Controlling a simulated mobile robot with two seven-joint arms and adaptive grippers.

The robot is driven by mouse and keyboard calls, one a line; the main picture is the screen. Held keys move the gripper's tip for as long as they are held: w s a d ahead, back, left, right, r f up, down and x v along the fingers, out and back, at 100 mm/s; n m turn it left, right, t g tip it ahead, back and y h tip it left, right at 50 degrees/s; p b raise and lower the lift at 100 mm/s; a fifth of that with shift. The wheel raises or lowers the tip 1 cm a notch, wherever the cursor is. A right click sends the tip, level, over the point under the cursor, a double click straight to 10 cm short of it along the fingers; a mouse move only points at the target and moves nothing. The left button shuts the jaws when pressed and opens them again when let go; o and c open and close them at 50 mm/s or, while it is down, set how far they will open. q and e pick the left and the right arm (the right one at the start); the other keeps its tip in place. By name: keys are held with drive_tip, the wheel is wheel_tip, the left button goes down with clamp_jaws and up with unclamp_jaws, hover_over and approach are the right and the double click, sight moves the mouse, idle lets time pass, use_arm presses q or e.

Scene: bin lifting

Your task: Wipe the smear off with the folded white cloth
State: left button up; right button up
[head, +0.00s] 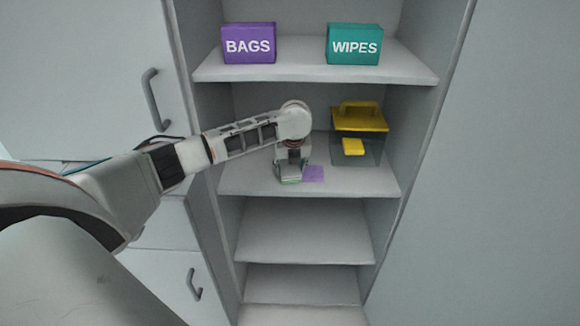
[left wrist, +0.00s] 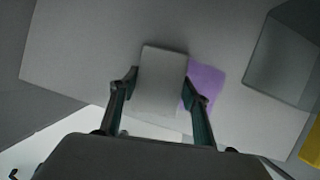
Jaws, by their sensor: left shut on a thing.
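The folded white cloth (left wrist: 160,78) is a pale rectangle between the two fingers of my left gripper (left wrist: 160,90), which is shut on it. In the head view my left gripper (head: 291,174) points down at the middle shelf, and the cloth is mostly hidden by it. The smear (head: 313,173) is a purple patch on that shelf, just right of the gripper. In the left wrist view the smear (left wrist: 207,82) lies along the cloth's right side, partly covered by the right finger. I cannot tell whether the cloth overlaps it. My right gripper is in neither view.
A clear bin (head: 368,153) with a yellow lid (head: 359,119) and handle stands right of the smear. A purple BAGS box (head: 249,43) and a teal WIPES box (head: 354,44) stand on the shelf above. Cabinet walls close both sides. The lower shelves are empty.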

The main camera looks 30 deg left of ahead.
sight(324, 175)
use_arm(q)
drive_tip(key=shift+f, duration=0.35)
drive_tip(key=shift+w+d+r, duration=0.1)
drive_tip(key=shift+w+d, duration=0.45)
drive_tip(key=shift+d, duration=0.3)
drive_tip(key=shift+w+d, duration=0.5)
drive_tip(key=shift+d, duration=0.35)
drive_tip(key=shift+w+d+f, duration=0.1)
drive_tip(key=shift+w+d, duration=0.55)
drive_tip(key=shift+d, duration=0.5)
drive_tip(key=shift+w+d+f, duration=0.1)
drive_tip(key=shift+w+d, duration=0.55)
drive_tip(key=shift+d, duration=0.45)
drive_tip(key=shift+w+d, duration=0.65)
drive_tip(key=shift+d, duration=0.5)
drive_tip(key=shift+a, duration=0.1)
